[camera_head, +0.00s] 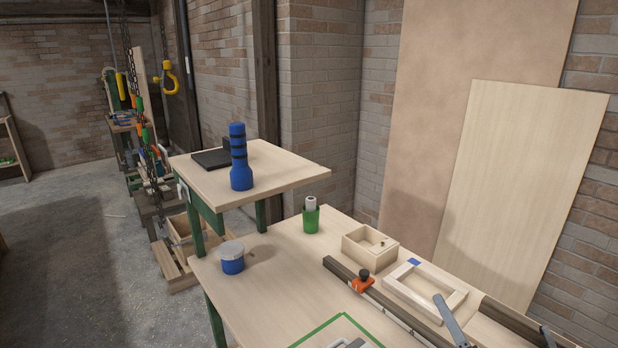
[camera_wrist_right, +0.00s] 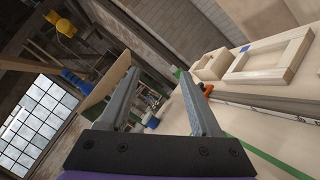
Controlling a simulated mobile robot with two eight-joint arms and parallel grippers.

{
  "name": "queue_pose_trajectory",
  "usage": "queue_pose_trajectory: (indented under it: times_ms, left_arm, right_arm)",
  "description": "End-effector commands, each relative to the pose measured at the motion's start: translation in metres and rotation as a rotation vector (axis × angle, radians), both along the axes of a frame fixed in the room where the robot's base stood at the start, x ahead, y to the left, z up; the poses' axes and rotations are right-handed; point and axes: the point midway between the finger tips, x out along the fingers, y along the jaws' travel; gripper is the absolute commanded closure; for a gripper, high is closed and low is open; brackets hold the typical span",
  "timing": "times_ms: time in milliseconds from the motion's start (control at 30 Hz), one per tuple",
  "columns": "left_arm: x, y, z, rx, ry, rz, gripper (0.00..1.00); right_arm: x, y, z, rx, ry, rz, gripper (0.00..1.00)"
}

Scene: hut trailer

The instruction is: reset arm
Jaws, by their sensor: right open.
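My right gripper (camera_head: 490,313) shows at the lower right of the head view, over the workbench. Its two grey fingers stand wide apart with nothing between them. The right wrist view also shows this gripper (camera_wrist_right: 155,68), open and empty. My left gripper is not in view.
A blue flashlight (camera_head: 240,165) stands on the raised shelf (camera_head: 275,166). Boards lean behind.

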Motion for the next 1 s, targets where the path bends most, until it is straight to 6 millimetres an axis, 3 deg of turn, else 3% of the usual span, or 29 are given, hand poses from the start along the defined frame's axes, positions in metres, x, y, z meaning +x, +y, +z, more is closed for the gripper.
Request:
queue_pose_trajectory:
  times_ms: [33,100,267,367,500,700,833,1000]
  left_arm:
    - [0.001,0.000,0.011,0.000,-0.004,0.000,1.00]
    - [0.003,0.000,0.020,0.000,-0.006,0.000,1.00]
    - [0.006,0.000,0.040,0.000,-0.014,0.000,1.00]
    - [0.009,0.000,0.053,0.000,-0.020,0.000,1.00]
    - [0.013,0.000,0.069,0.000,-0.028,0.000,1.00]
    - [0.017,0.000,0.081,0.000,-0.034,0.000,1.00]
    - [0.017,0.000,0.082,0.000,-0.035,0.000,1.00]
    - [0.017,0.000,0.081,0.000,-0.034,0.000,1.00]
  right_arm:
    - [-0.002,-0.004,0.009,0.160,0.042,-0.060,0.35]
    - [-0.008,-0.014,0.006,0.412,0.113,-0.159,0.35]
    - [-0.038,-0.018,-0.029,0.989,0.300,-0.385,0.35]
    - [-0.070,-0.002,-0.062,1.327,0.440,-0.542,0.35]
    - [-0.123,0.037,-0.102,1.698,0.639,-0.778,0.35]
    - [-0.180,0.081,-0.127,1.942,0.827,-1.032,0.35]
    - [-0.192,0.089,-0.132,1.979,0.861,-1.087,0.35]
    - [-0.193,0.089,-0.133,1.981,0.862,-1.091,0.35]
